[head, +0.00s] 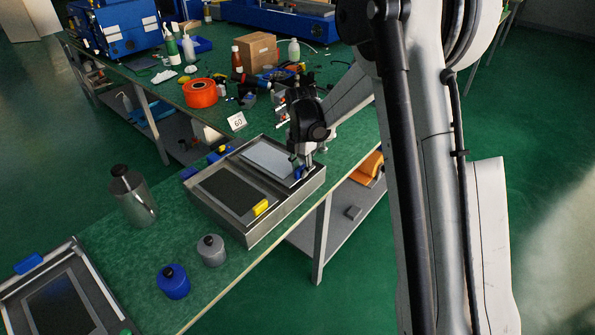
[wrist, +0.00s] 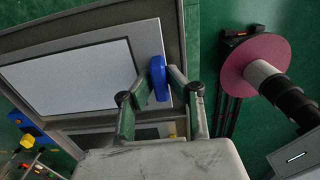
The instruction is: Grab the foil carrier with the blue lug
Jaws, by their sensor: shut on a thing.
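The foil carrier (head: 268,158) is a flat light-grey panel in the back half of a metal tray. Its blue lug (head: 298,172) sits at its right end. The panel (wrist: 75,78) and the upright blue lug (wrist: 158,79) also show in the wrist view. My gripper (head: 306,165) reaches down over the right end of the carrier. In the wrist view its two fingers (wrist: 157,90) stand on either side of the lug and are shut on it. The carrier looks flat in the tray; I cannot tell whether it is lifted.
The metal tray (head: 284,213) also holds a dark panel (head: 232,192) with a yellow lug (head: 261,208). A grey bottle (head: 211,250), a blue bottle (head: 173,282) and a metal flask (head: 134,197) stand to the left. A "60" card (head: 237,121) stands behind.

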